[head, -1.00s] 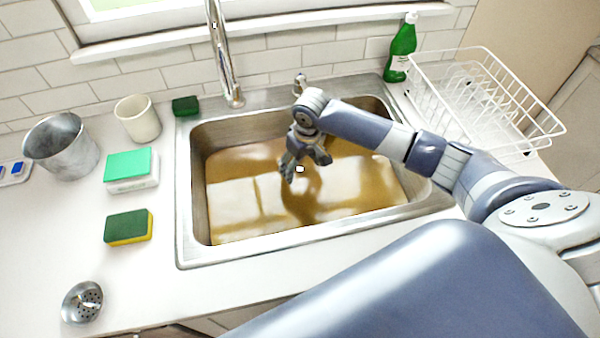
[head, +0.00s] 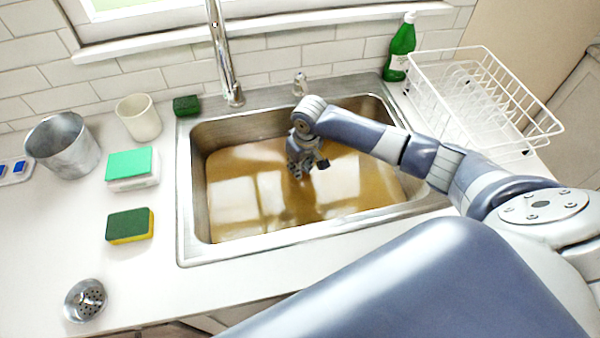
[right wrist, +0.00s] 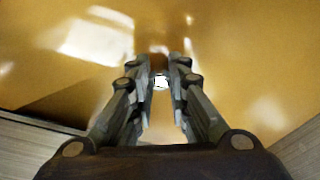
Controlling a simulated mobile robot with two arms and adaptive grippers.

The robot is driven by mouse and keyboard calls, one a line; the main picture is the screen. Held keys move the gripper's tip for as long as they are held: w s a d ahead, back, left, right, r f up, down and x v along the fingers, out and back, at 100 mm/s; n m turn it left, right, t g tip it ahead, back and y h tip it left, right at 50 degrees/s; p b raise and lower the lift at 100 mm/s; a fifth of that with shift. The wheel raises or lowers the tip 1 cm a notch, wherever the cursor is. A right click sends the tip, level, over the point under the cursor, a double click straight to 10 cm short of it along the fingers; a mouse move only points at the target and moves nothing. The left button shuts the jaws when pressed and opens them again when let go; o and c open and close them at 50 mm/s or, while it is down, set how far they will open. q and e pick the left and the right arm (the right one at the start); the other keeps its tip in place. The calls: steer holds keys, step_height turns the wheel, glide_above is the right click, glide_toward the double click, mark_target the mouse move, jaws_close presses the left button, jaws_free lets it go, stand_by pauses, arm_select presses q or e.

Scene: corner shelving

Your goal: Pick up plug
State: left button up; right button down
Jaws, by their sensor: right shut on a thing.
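My right gripper (head: 308,168) reaches down into the sink (head: 186,210), its fingertips at or in the brown water (head: 240,200). In the right wrist view the two fingers (right wrist: 160,62) are close together, with a small brownish shape (right wrist: 158,48) between their tips. It seems to be the plug, gripped in the murky water, but its outline is hard to make out. In the head view the plug is hidden by the gripper and water. My left gripper is not in view.
A metal strainer (head: 85,300), sponges (head: 130,225), a cup (head: 138,118) and a metal bucket (head: 62,145) stand left of the sink. The faucet (head: 222,55) rises behind it. A green bottle (head: 400,48) and a white dish rack (head: 480,100) are at the right.

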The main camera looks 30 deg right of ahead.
steer(key=shift+s+f, duration=0.25)
steer(key=shift+f, duration=0.05)
steer(key=r, duration=0.6)
steer(key=r+b, duration=0.1)
steer(key=r, duration=0.3)
steer(key=shift+w, duration=0.25)
steer(key=shift+r, duration=0.1)
